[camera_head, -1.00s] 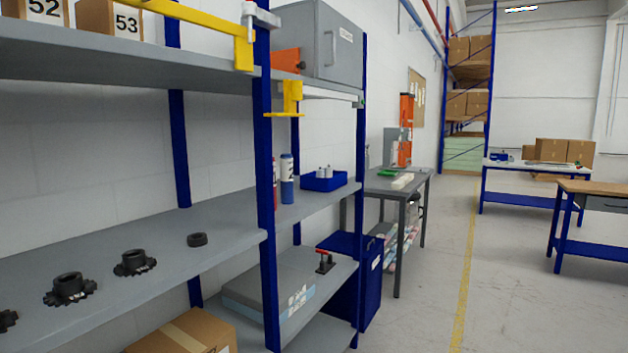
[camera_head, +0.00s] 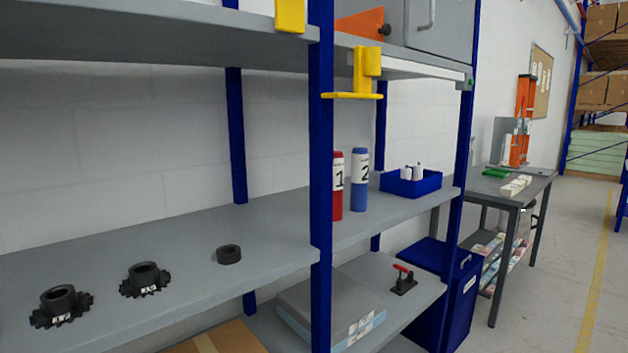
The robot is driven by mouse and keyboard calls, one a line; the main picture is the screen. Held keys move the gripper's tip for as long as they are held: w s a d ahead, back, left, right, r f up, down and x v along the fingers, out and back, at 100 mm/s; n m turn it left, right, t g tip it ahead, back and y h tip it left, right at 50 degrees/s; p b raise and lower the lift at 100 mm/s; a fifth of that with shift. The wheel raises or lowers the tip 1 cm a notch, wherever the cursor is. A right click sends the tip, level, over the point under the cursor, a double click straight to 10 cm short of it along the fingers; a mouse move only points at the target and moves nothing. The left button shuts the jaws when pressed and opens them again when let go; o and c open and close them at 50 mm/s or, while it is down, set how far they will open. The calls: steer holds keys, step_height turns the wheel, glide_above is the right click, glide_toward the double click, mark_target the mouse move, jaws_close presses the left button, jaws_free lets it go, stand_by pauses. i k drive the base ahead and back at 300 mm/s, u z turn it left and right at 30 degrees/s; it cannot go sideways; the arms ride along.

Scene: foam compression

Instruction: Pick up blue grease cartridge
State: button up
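The blue grease cartridge (camera_head: 360,180) stands upright on the middle shelf, with a white label marked 2. A red cartridge (camera_head: 337,186) marked 1 stands just to its left, partly close behind the blue shelf post. My gripper is not in view, so its state does not show.
A blue shelf post (camera_head: 320,200) rises in front, left of the cartridges. A blue bin (camera_head: 411,182) with white items stands to their right. A yellow bracket (camera_head: 364,75) hangs above. Black gears (camera_head: 146,279) and a black ring (camera_head: 229,254) lie on the left shelf (camera_head: 200,305).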

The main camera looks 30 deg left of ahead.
mark_target(360, 156)
steer(key=u, duration=0.5)
steer(key=i, duration=0.9)
steer(key=u, duration=0.5)
